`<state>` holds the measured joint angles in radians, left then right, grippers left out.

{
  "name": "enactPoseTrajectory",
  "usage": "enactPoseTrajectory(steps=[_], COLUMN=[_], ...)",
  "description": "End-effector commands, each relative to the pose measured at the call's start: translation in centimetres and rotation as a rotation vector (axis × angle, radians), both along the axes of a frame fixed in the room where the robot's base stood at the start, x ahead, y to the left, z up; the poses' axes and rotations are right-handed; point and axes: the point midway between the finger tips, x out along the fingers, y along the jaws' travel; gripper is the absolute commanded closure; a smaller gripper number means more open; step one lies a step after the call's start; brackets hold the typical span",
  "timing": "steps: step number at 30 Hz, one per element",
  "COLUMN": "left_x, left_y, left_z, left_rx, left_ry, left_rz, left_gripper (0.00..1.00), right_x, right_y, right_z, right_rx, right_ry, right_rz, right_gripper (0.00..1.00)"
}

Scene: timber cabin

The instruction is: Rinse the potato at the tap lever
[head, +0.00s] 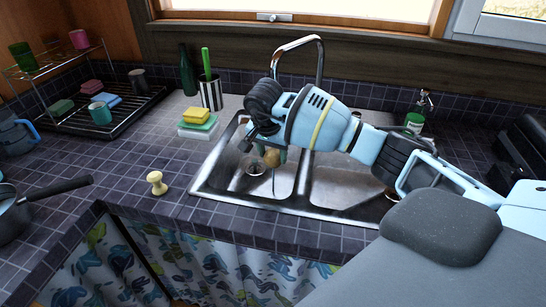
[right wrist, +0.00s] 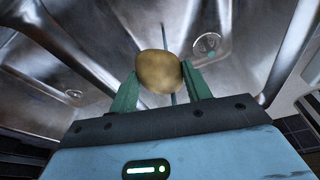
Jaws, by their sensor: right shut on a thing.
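My right gripper (head: 268,152) is over the left basin of the steel sink (head: 222,190). It is shut on the potato (head: 272,157), a small brown-yellow lump. In the right wrist view the potato (right wrist: 159,71) sits between the two green fingers, above the basin floor. The chrome tap (head: 319,58) arches behind my right arm, its spout end above the gripper. A thin line (head: 273,184) runs down below the potato and may be a stream of water. I cannot make out the tap lever. My left gripper is not in view.
A yellow and green sponge stack (head: 197,118) and a striped cup (head: 211,94) stand left of the sink. A dish rack (head: 105,115), a pale yellow knob-shaped object (head: 156,182) and a pan (head: 12,215) are further left. A soap bottle (head: 415,120) stands behind right.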

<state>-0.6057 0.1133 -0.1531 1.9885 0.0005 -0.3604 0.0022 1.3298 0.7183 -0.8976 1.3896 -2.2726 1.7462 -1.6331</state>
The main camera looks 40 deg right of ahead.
Motion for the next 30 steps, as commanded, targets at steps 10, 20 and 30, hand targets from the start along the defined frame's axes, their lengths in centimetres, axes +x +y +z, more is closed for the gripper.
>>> enactPoseTrajectory(steps=[10,20,30], left_x=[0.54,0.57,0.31], left_y=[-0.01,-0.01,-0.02], left_z=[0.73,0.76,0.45], left_rx=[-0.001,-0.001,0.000], left_ry=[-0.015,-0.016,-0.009], left_rz=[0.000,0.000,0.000], left_gripper=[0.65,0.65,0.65], right_x=[-0.78,-0.93,-0.44], right_y=[-0.64,-0.72,-0.30], right_z=[0.17,0.01,-0.04], right_rx=[0.000,0.000,0.000], right_ry=[-0.002,0.000,-0.001], right_rz=[-0.001,0.000,0.001], right_gripper=[0.76,0.76,0.76])
